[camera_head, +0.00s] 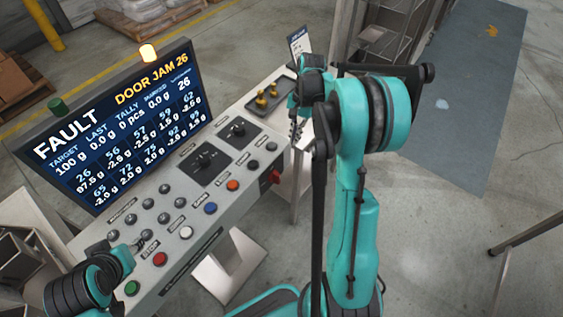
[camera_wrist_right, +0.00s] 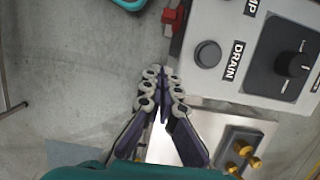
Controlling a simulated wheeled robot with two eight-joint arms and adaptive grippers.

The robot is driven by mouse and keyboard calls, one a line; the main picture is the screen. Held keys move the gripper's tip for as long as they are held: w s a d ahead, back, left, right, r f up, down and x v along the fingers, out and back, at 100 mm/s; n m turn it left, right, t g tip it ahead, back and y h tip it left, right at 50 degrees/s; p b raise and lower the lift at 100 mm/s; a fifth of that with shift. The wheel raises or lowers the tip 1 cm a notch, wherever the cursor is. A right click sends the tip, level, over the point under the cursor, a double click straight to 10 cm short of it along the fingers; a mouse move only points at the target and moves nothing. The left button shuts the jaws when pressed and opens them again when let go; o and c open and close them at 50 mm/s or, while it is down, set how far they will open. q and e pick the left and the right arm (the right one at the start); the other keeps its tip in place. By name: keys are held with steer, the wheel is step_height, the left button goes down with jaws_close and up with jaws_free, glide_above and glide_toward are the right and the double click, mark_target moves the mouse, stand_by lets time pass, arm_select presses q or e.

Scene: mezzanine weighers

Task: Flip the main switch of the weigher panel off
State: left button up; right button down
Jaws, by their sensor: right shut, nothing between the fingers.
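The weigher panel (camera_head: 178,215) is a grey sloped console with buttons and two black rotary knobs. A red switch (camera_head: 275,177) sits on its right end face, and it also shows at the top of the right wrist view (camera_wrist_right: 172,18). I take it as the main switch; its position is too small to read. My right gripper (camera_head: 296,130) is just beyond the panel's right end, partly hidden by its arm. In the right wrist view its fingers (camera_wrist_right: 164,78) are shut and empty, apart from the red switch. My left gripper (camera_head: 142,242) is over the panel's lower left buttons, its jaws unclear.
A dark tray (camera_head: 285,86) with brass-coloured pieces (camera_head: 262,101) lies by the panel's far right end. Open floor lies to the right.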

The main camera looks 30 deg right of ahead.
mark_target(276, 177)
arm_select(q)
step_height(276, 177, down, 3)
steer(key=b, duration=0.2)
steer(key=shift+r+b, duration=0.2)
steer(key=shift+b, duration=0.1)
arm_select(e)
steer(key=a+f, duration=0.2)
steer(key=f, duration=0.1)
steer(key=s+a+f, duration=0.1)
steer(key=a+f, duration=0.1)
steer(key=f, duration=0.1)
steer(key=s+a+f, duration=0.1)
steer(key=a+f, duration=0.1)
steer(key=f, duration=0.1)
steer(key=shift+s+f, duration=0.2)
steer(key=shift+f, duration=0.15)
arm_select(q)
steer(key=shift+f, duration=0.1)
arm_select(e)
steer(key=shift+s+a+r+t+h, duration=0.15)
steer(key=shift+a+t+h, duration=0.1)
steer(key=shift+h, duration=0.35)
steer(key=shift+s+a+r+t+h, duration=0.15)
steer(key=shift+a+t+h, duration=0.1)
steer(key=shift+h, duration=0.35)
